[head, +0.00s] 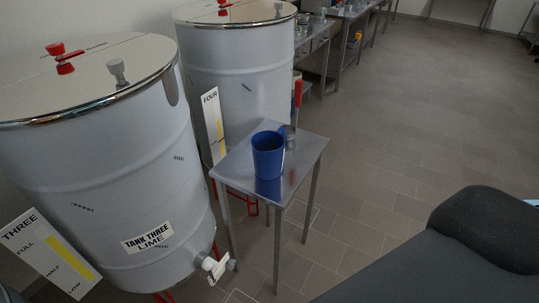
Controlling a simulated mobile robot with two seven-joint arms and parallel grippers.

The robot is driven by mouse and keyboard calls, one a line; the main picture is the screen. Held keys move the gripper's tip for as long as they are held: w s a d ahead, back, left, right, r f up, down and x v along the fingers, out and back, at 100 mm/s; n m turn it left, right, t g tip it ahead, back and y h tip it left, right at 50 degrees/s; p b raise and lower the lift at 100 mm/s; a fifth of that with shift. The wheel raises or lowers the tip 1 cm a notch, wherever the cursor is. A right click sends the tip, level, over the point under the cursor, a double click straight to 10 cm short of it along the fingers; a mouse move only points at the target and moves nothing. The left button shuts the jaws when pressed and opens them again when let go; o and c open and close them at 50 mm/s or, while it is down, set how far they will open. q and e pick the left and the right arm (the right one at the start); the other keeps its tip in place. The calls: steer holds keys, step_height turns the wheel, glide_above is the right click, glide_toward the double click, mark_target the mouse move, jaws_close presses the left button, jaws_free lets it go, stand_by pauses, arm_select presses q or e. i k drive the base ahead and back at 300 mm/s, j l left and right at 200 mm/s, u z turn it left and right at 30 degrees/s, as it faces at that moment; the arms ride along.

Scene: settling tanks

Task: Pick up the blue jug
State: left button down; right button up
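The blue jug (268,157) stands upright on a small square metal table (238,176) in the middle of the head view. Its open top faces up and its handle is at the upper right side. The jug's reflection shows on the shiny tabletop. Neither of my grippers is in view, and nothing is touching the jug.
Tank three (140,180) stands left of the table, with a tap (213,265) low at its front. Tank four (240,75) stands behind the table. A red upright handle (298,93) shows at the table's far edge. Tiled floor (420,120) is open to the right.

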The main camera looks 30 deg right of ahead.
mark_target(268, 147)
steer(key=l+z, duration=0.8)
steer(key=i+l+z, duration=0.15)
steer(key=z, duration=0.25)
steer(key=i+l, duration=0.05)
